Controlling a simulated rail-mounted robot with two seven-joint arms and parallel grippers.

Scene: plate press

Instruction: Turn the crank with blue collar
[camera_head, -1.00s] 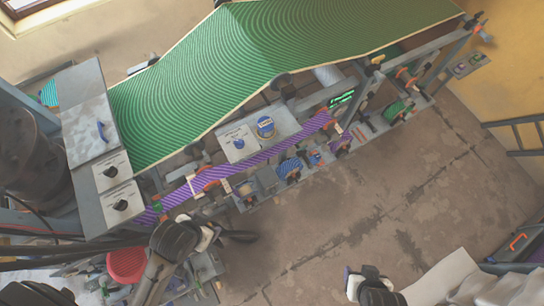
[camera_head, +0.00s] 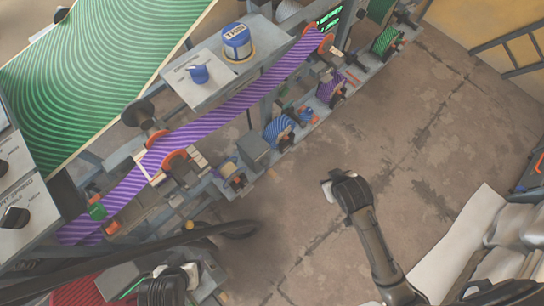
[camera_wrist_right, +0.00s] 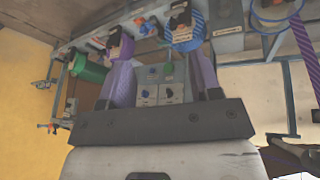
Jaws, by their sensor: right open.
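Several small crank units sit along the lower rail of the press in the head view. One has a blue striped roll (camera_head: 279,131), with a small blue part (camera_head: 306,115) to its right. The blue roll also shows near the top of the right wrist view (camera_wrist_right: 186,32), beside a small blue part (camera_wrist_right: 146,25). I cannot tell for sure which crank has the blue collar. My right gripper (camera_head: 330,186) is open and empty over the floor, apart from the rail. My left gripper (camera_head: 190,275) is at the lower left; its jaws are unclear.
A purple striped web (camera_head: 225,112) runs diagonally above the rail. Purple (camera_head: 329,88) and green (camera_head: 387,41) rolls sit farther right. White sheets (camera_head: 458,245) lie lower right. The floor (camera_head: 390,140) between is open.

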